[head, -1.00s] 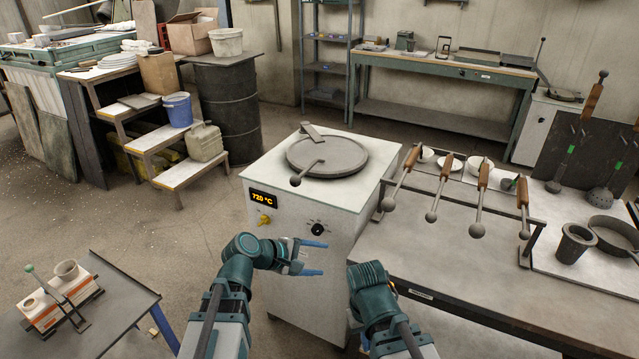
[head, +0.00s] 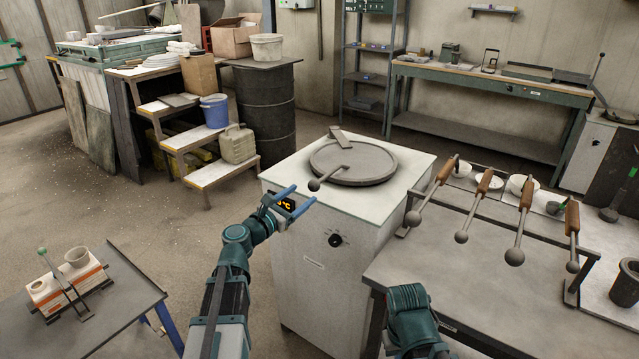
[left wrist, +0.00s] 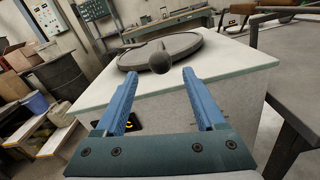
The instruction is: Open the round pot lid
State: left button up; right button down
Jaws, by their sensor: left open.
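The round pot lid (head: 370,165) is a grey disc lying flat on top of the white furnace cabinet (head: 346,222) in the head view. Its handle is a rod ending in a grey ball (head: 314,184) that sticks out over the front left edge. The lid also shows in the left wrist view (left wrist: 185,47), with the ball (left wrist: 160,62) ahead between the fingers. My left gripper (head: 297,200) is open and empty, in front of the cabinet just below the ball and apart from it. My right arm shows at the bottom, but its gripper fingers are not visible.
A rack with several wooden-handled ladles (head: 481,190) stands on the table right of the cabinet. A small table (head: 125,305) with a mould (head: 68,287) is at the lower left. Steps with a blue bucket (head: 214,111) stand behind. The floor left of the cabinet is clear.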

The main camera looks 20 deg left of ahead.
aim_at(319, 182)
pick_arm(q)
jog(key=x, duration=0.9)
jog(key=shift+w+d+f, duration=0.1)
jog(key=shift+w, duration=0.05)
grip_shut()
dwell(1.1)
